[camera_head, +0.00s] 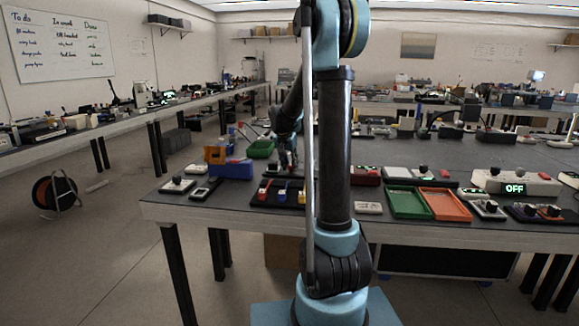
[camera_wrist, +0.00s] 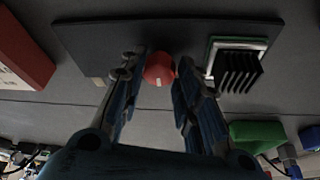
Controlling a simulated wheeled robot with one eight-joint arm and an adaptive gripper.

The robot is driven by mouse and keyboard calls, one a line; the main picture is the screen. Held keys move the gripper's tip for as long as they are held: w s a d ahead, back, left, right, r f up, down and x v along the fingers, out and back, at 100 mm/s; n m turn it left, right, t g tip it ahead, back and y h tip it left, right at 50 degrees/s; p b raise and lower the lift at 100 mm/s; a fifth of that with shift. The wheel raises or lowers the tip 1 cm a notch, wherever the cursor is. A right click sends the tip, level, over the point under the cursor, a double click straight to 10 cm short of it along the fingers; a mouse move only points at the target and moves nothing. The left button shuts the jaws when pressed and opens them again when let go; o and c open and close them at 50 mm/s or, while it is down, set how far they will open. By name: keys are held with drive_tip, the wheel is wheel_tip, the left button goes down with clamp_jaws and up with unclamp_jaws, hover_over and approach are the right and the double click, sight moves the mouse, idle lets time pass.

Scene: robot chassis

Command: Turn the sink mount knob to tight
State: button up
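The red round knob (camera_wrist: 159,68) with a white pointer mark sits on a dark plate (camera_wrist: 200,35) in the wrist view. The mark points toward the bottom of the picture. A black finned heat sink (camera_wrist: 238,70) on a green and white base is on the same plate, to the knob's right. My gripper (camera_wrist: 160,72) has one finger on each side of the knob, with the fingers apart. I cannot tell whether either finger touches it. In the head view my gripper (camera_head: 288,160) is low over the table, and the knob cannot be made out there.
In the wrist view a red block (camera_wrist: 22,52) lies left of the plate and a green piece (camera_wrist: 256,135) lies below right. In the head view, a blue block (camera_head: 232,170), a green tray (camera_head: 408,203) and an orange tray (camera_head: 445,205) are on the table.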

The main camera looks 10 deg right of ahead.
drive_tip(key=shift+o, duration=1)
drive_tip(key=v, duration=1.2)
